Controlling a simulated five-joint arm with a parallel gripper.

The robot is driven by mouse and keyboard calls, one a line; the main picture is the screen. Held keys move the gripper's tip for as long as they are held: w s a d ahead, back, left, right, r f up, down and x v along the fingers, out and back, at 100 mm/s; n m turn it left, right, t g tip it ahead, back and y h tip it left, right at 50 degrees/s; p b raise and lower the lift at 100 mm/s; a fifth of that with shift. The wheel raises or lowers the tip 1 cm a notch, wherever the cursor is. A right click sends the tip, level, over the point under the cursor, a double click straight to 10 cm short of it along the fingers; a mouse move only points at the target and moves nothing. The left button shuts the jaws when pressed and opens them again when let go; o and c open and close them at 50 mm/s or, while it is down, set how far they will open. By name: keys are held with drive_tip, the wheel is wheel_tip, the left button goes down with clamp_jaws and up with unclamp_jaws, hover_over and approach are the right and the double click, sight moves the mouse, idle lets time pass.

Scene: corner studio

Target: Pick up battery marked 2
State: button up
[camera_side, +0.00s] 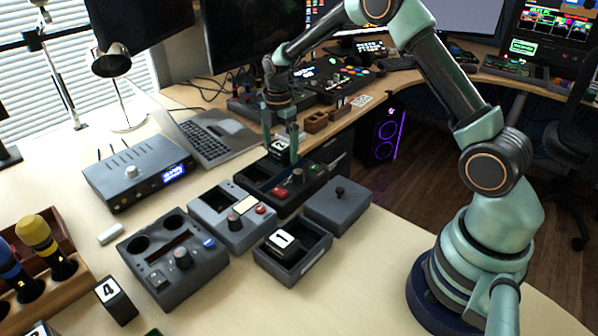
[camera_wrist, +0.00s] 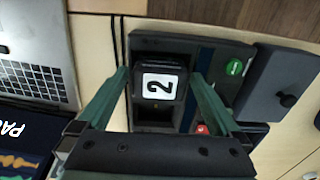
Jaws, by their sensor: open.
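The battery marked 2 is a dark block with a white label on top. In the wrist view the battery (camera_wrist: 160,84) sits at one end of the dark device's slot. In the side view the battery (camera_side: 278,147) is partly hidden behind a finger at the far end of the dark device (camera_side: 262,190). My gripper (camera_side: 281,146) is open and points down, one finger on each side of the battery. In the wrist view the gripper (camera_wrist: 159,78) straddles it, with a gap visible on both sides. Contact cannot be told.
A battery marked 1 (camera_side: 285,240) lies in an open grey box, and a battery marked 4 (camera_side: 108,291) stands near the front left. Grey devices (camera_side: 172,270) and a lidded box (camera_side: 337,206) crowd the dark device. A laptop (camera_side: 208,130) lies behind.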

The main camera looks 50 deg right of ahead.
clamp_jaws()
drive_tip(key=shift+r, duration=0.2)
